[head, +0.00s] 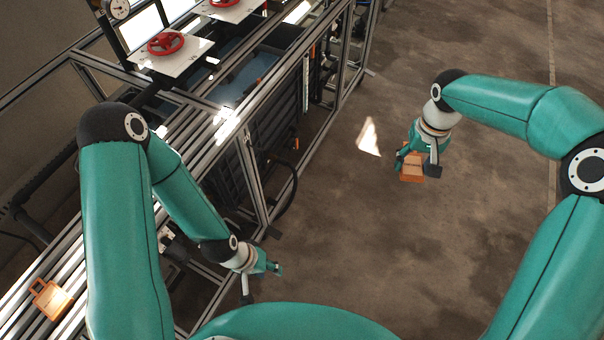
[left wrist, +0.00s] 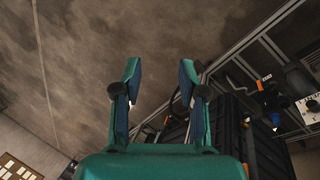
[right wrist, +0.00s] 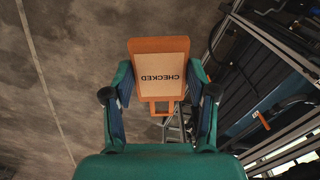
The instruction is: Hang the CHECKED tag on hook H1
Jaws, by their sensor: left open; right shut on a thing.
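The CHECKED tag (right wrist: 159,65) is an orange plate with a pale label whose word reads upside down in the right wrist view. In the head view this orange tag (head: 411,175) hangs in my right gripper (head: 416,164), over bare floor and well right of the frame. My left gripper (head: 262,284) is open and empty beside the frame's near part; its spread fingers also show in the left wrist view (left wrist: 160,75). I cannot make out hook H1.
A second orange tag (head: 51,299) lies on the metal rails at lower left. The metal frame (head: 245,165) runs along the left, with red handwheels (head: 165,43) on white plates and a gauge (head: 117,8) at the top. The floor (head: 340,230) between my arms is clear.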

